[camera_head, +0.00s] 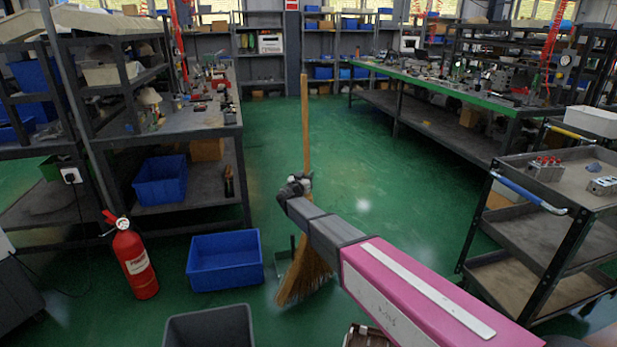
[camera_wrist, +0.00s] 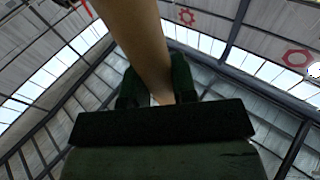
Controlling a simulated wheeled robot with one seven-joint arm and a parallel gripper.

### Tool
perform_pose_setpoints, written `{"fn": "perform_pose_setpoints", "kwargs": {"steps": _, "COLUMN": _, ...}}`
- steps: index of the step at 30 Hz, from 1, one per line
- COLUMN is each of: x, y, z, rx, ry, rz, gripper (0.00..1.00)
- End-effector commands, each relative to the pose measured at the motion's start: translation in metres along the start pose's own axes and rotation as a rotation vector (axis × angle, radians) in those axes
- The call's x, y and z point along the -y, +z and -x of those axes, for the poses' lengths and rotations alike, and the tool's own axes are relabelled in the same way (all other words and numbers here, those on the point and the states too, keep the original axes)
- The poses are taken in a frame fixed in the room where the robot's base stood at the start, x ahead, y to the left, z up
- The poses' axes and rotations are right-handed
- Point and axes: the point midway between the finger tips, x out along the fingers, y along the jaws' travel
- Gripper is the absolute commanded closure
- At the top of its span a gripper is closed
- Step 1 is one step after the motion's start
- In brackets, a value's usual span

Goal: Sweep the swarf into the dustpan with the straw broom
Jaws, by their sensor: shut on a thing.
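The straw broom (camera_head: 305,120) stands nearly upright, its wooden handle rising above my gripper (camera_head: 296,186) and its straw bristles (camera_head: 304,275) down at the green floor. My gripper is shut on the handle. In the wrist view the handle (camera_wrist: 143,40) runs up between the dark fingers of my gripper (camera_wrist: 158,88). A small grey-green piece (camera_head: 284,262), which looks like the dustpan, shows on the floor just left of the bristles and is partly hidden by them. I cannot make out any swarf. My pink arm covers the floor at lower right.
A blue bin (camera_head: 225,278) sits left of the broom, with a dark grey bin (camera_head: 208,330) nearer. A red fire extinguisher (camera_head: 134,262) stands further left. A workbench (camera_head: 190,125) is at left, a black cart (camera_head: 525,240) at right. The green floor beyond the broom is clear.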

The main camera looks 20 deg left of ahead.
Motion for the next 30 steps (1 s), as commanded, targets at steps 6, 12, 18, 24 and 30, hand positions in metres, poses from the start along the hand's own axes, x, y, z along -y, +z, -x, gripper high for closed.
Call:
{"fn": "perform_pose_setpoints", "kwargs": {"steps": 6, "x": 0.011, "y": 0.001, "z": -0.005, "rx": 0.003, "ry": 0.0, "rz": -0.012, "gripper": 1.0}}
{"fn": "perform_pose_setpoints", "kwargs": {"steps": 12, "x": 0.02, "y": 0.0, "z": -0.009, "rx": 0.002, "ry": 0.0, "rz": -0.012, "gripper": 1.0}}
{"fn": "perform_pose_setpoints", "kwargs": {"steps": 18, "x": 0.025, "y": -0.001, "z": -0.011, "rx": 0.001, "ry": 0.001, "rz": -0.011, "gripper": 1.0}}
{"fn": "perform_pose_setpoints", "kwargs": {"steps": 24, "x": 0.025, "y": -0.001, "z": -0.011, "rx": 0.0, "ry": 0.001, "rz": -0.01, "gripper": 1.0}}
{"fn": "perform_pose_setpoints", "kwargs": {"steps": 30, "x": 0.022, "y": -0.005, "z": -0.01, "rx": 0.0, "ry": 0.001, "rz": -0.01, "gripper": 1.0}}
